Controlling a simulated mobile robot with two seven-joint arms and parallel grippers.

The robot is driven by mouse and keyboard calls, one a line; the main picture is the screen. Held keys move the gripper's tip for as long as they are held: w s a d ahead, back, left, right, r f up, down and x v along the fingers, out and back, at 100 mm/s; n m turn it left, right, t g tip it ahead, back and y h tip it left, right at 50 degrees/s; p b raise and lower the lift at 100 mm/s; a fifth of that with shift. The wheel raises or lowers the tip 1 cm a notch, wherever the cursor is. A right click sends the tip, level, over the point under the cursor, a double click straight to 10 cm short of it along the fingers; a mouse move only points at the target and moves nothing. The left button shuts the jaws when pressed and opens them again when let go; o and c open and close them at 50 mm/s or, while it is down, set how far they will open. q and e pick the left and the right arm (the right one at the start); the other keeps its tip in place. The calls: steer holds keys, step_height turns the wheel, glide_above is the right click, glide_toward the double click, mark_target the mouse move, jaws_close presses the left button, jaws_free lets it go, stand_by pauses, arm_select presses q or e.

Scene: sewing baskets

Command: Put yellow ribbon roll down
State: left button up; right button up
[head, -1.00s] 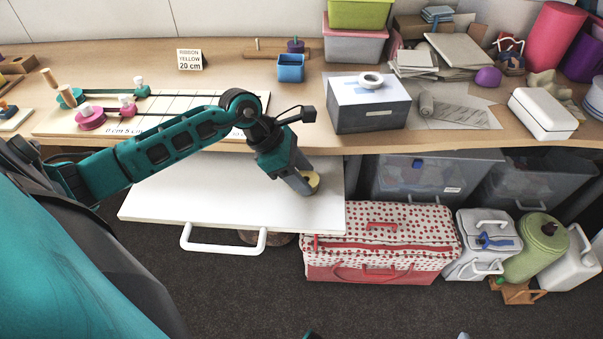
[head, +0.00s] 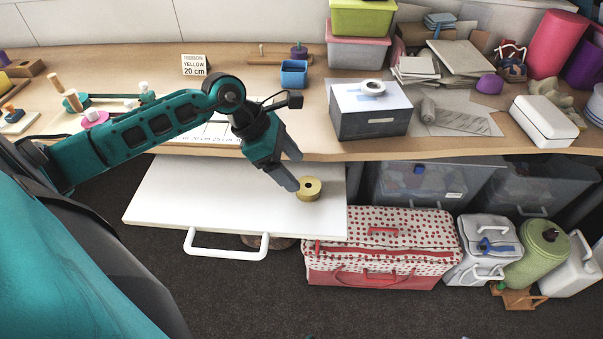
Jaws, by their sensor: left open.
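The yellow ribbon roll (head: 308,190) lies flat on the white pull-out board (head: 200,208), near its right end, with its centre hole facing up. My left gripper (head: 293,172) is open just above and to the left of the roll. It is empty, and its fingers point down toward the board. Whether a fingertip still touches the roll is hard to tell. My right gripper is not in view.
A sign (head: 194,66) reading "RIBBON YELLOW 20 cm" stands on the wooden table. A blue cup (head: 293,74) and a grey box (head: 368,115) with a white roll on top stand behind. A red-dotted sewing basket (head: 385,255) sits on the floor. Most of the board is bare.

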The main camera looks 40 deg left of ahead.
arm_select(q)
steer(key=p+v, duration=0.1)
steer(key=v, duration=0.6)
stand_by(0.4)
